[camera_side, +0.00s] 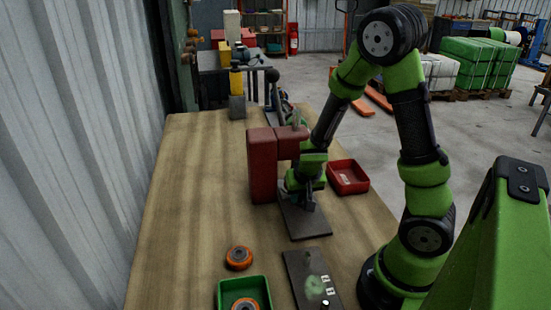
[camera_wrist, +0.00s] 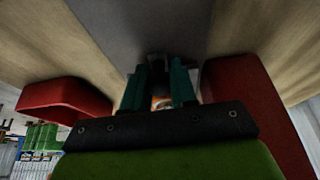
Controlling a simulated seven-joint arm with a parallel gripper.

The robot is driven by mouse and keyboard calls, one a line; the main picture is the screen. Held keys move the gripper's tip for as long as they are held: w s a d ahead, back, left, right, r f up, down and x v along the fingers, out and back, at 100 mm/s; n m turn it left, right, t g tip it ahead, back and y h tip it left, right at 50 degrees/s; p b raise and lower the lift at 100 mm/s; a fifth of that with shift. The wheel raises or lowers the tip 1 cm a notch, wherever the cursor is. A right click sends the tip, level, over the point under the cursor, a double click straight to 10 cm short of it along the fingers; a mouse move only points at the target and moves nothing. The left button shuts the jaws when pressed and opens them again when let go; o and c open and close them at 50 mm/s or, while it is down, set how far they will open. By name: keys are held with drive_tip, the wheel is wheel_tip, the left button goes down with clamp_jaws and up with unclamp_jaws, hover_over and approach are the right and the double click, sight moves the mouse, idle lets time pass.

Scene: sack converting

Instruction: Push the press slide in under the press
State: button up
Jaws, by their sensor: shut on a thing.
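The red press (camera_side: 262,168) stands upright on the wooden table, its head reaching right; its red side also fills the right of the wrist view (camera_wrist: 245,90). The press slide, a flat dark grey plate (camera_side: 308,226), lies at the foot of the press and sticks out toward the front. It also shows in the wrist view (camera_wrist: 140,22). My gripper (camera_side: 308,204) is low over the slide, just right of the press. In the wrist view, my gripper (camera_wrist: 157,88) is shut on a small dark part, seemingly the slide's handle. An orange and white patch shows between the fingers; I cannot tell what it is.
A red tray (camera_side: 347,189) lies right of my gripper. In front are an orange-rimmed ring (camera_side: 239,258), a green tray (camera_side: 221,292) holding a similar ring, and a dark plate (camera_side: 296,268) with small white pieces. The table left of the press is clear.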

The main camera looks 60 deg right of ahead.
drive_tip(key=shift+w+d, duration=0.15)
drive_tip(key=shift+d, duration=0.1)
idle(0.3)
drive_tip(key=shift+w+d, duration=0.15)
drive_tip(key=shift+w, duration=0.1)
drive_tip(key=o, duration=0.8)
drive_tip(key=shift+o, duration=0.2)
drive_tip(key=shift+s+r, duration=0.15)
drive_tip(key=shift+r, duration=0.5)
drive_tip(key=shift+a+v, duration=0.2)
drive_tip(key=shift+v, duration=2.15)
drive_tip(key=shift+s, duration=0.1)
